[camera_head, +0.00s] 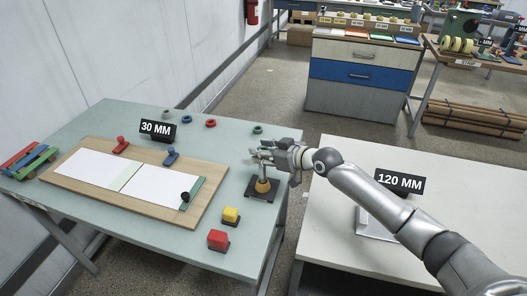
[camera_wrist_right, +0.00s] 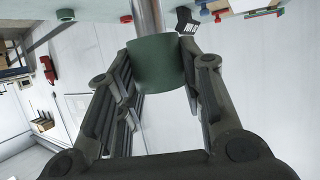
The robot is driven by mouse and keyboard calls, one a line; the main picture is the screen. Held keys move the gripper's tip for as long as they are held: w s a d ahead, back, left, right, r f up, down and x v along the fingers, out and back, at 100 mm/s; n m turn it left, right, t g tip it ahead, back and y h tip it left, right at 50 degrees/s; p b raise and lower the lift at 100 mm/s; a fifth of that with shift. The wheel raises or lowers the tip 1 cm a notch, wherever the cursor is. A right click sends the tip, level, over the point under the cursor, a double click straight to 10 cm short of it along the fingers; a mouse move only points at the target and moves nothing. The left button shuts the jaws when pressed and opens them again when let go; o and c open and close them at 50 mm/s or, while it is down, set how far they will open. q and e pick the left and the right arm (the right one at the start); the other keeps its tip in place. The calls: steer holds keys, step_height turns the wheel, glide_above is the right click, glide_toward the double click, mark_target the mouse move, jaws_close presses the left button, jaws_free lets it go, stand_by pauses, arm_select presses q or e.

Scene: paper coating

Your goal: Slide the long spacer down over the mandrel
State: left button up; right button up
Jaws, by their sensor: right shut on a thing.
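My right gripper (camera_head: 266,157) reaches in from the right over the near-right part of the green table. In the right wrist view the gripper (camera_wrist_right: 165,72) is shut on a dark green cylinder, the long spacer (camera_wrist_right: 158,65). The metal mandrel rod (camera_wrist_right: 149,15) meets the spacer's end there; I cannot tell for sure whether the spacer is around it or in front of it. In the head view the mandrel's dark base (camera_head: 262,196) stands on the table below the gripper, with an orange-yellow piece (camera_head: 263,185) low on it. The fingers hide most of the rod. My left gripper is not in view.
A wooden board (camera_head: 75,187) with white sheets lies left of the mandrel. A yellow block (camera_head: 231,214) and a red block (camera_head: 218,239) stand in front. Small rings, including a green one (camera_head: 258,129), lie behind. A white table (camera_head: 330,205) stands to the right.

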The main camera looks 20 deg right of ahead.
steer(key=shift+f+b, duration=0.8)
steer(key=shift+f, duration=0.2)
steer(key=o, duration=1.1)
steer(key=v, duration=1.2)
